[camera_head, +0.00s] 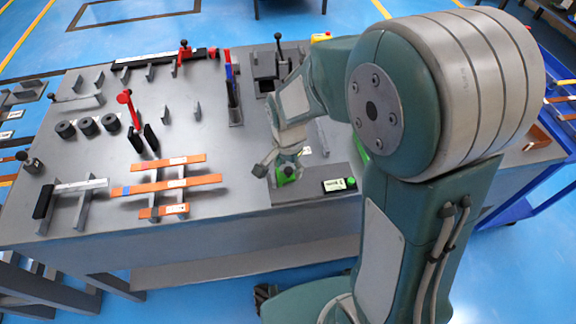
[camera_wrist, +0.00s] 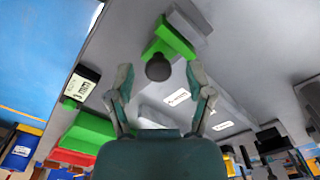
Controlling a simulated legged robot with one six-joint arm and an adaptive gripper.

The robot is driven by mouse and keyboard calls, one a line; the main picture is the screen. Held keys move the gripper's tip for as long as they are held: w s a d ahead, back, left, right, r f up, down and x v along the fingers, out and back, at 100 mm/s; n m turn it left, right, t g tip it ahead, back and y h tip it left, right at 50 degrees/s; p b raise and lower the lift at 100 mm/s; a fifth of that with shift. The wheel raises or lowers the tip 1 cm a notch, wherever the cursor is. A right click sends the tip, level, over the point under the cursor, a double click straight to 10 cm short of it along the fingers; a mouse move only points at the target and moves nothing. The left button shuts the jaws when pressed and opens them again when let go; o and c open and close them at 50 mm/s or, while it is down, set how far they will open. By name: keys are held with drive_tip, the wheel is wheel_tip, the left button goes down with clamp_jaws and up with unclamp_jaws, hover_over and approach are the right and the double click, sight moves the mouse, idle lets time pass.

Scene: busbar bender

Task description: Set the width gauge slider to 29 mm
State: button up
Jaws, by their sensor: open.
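The green gauge slider (camera_head: 286,174) sits on a dark grey base plate (camera_head: 300,192) at the table's front edge. In the wrist view the slider (camera_wrist: 172,38) carries a dark round knob (camera_wrist: 158,68). My gripper (camera_head: 277,162) is just above the slider. In the wrist view my gripper (camera_wrist: 160,82) is open, with one finger on each side of the knob and a visible gap to both. The digital readout (camera_head: 340,184) is right of the slider; it also shows in the wrist view (camera_wrist: 81,85), its digits too small to read.
A larger green block (camera_wrist: 88,132) with a red part shows in the wrist view. Orange bars (camera_head: 165,175) lie on stands to the left. A red-and-blue handled tool (camera_head: 232,85) stands behind. The grey tabletop (camera_head: 225,200) is bare just left of the gauge.

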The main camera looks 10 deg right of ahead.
drive_tip(key=shift+f, duration=0.1)
clamp_jaws()
drive_tip(key=shift+d, duration=0.1)
drive_tip(key=shift+d, duration=1.2)
unclamp_jaws()
